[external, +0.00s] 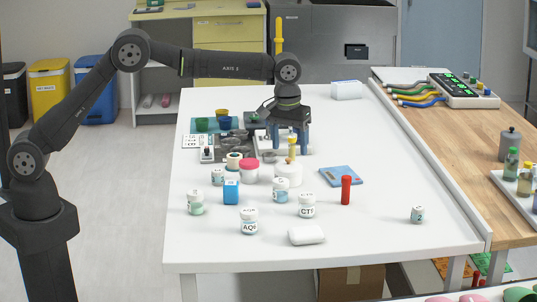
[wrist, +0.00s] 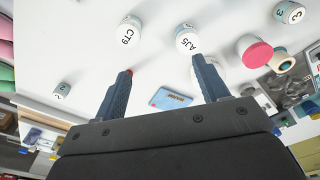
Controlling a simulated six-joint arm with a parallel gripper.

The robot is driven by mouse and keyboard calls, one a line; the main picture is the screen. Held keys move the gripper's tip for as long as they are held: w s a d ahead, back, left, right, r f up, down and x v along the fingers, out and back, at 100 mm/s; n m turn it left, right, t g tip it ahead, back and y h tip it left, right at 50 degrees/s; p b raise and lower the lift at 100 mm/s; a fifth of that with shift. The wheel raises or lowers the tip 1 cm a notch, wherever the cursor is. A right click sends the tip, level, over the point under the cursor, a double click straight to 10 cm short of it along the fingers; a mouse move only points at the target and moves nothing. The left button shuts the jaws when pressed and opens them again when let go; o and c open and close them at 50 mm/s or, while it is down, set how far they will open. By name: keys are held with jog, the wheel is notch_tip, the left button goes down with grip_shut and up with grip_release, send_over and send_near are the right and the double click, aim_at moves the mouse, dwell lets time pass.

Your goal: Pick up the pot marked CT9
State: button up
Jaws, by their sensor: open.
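The pot marked CT9 (wrist: 127,31) is white-capped and stands on the white table near the top of the wrist view. In the external view, a white-capped pot whose label begins with CT (external: 306,204) stands left of a red cylinder and appears to be the same one. A pot marked AJ5 (wrist: 187,40) stands close to it. My gripper (external: 290,147) is open and empty above the table, farther back than the CT9 pot. In the wrist view its fingertips (wrist: 160,64) are apart; the right one overlaps a white round item.
Several similar pots stand nearby, including one marked AQ6 (external: 249,222) and one with a pink lid (external: 249,171). A red cylinder (external: 345,190), a blue flat device (external: 341,176) and a white roll (external: 306,235) are close to the CT pot. The table's right side is mostly clear.

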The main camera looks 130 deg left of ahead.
jog(key=m, duration=0.1)
send_over(307, 195)
jog(key=d, duration=0.2)
jog(key=shift+y, duration=0.5)
jog(key=f, duration=0.3)
jog(key=a+f, duration=0.1)
jog(key=f, duration=0.6)
jog(key=shift+w+a+f, duration=0.2)
jog(key=shift+a+f, duration=0.05)
jog(key=shift+f, duration=0.15)
jog(key=shift+s+a+f, duration=0.1)
jog(key=shift+a+f, duration=0.05)
jog(key=shift+f, duration=0.7)
jog(key=shift+s+a+f, duration=0.1)
jog(key=shift+a+f, duration=0.05)
jog(key=shift+f, duration=0.75)
jog(key=shift+s+a+f, duration=0.1)
jog(key=shift+a+f, duration=0.05)
jog(key=shift+f, duration=0.7)
jog(key=c, duration=1.1)
jog(key=shift+o, duration=0.2)
jog(key=shift+r, duration=0.15)
